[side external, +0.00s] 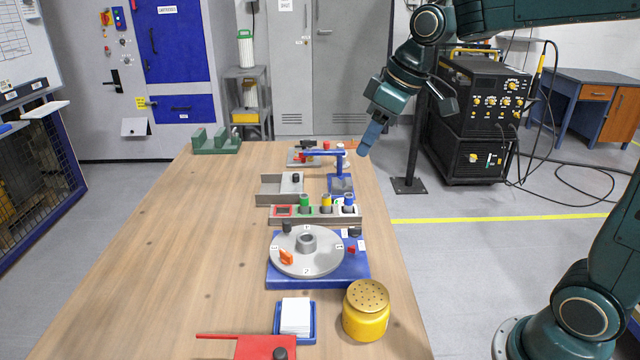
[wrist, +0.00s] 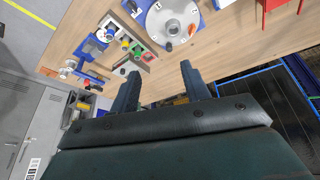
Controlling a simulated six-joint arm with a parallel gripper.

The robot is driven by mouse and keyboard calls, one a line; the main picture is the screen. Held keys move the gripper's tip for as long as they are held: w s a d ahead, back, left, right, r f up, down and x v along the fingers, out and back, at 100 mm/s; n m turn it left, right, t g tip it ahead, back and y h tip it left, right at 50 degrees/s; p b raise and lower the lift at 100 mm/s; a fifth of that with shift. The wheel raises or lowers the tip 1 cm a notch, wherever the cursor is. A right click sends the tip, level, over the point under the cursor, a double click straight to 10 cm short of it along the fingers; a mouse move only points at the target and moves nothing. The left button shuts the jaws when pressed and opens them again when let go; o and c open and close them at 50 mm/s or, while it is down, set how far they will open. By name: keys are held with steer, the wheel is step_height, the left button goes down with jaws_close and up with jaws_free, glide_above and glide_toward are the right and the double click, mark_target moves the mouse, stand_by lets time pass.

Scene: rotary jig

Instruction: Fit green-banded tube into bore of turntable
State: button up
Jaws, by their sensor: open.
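The green-banded tube (side external: 304,201) stands upright in the left part of a grey rack (side external: 262,212), beside a yellow-banded tube (side external: 326,204) and a blue-banded tube (side external: 348,203). The turntable (side external: 325,262) is a round grey disc on a blue base, with a raised central collar around its bore (side external: 306,241). My gripper (side external: 364,152) is raised in the air beyond and to the right of the rack, open and empty. In the wrist view, the spread fingers (wrist: 160,72) have the rack and turntable (wrist: 160,12) beyond them, with nothing between the fingers.
An orange pointer (side external: 286,257) sits on the disc. A yellow perforated canister (side external: 366,312) and a blue tray of white cards (side external: 295,317) stand in front of the turntable. A blue stand (side external: 340,182) and grey tray (side external: 272,190) are behind the rack.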

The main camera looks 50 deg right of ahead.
steer(key=w+d+f+n, duration=0.25)
steer(key=w+f, duration=0.25)
steer(key=w, duration=0.5)
steer(key=n+y, duration=0.1)
steer(key=y, duration=0.1)
glide_toward(305, 196)
steer(key=r, duration=0.3)
steer(key=shift+s+d+g, duration=0.1)
steer(key=shift+d+g, duration=0.15)
steer(key=shift+g, duration=0.15)
steer(key=shift+f, duration=0.15)
steer(key=shift+x, duration=4.2)
steer(key=shift+d, duration=0.1)
steer(key=shift+x, duration=2.55)
steer(key=shift+d, duration=0.15)
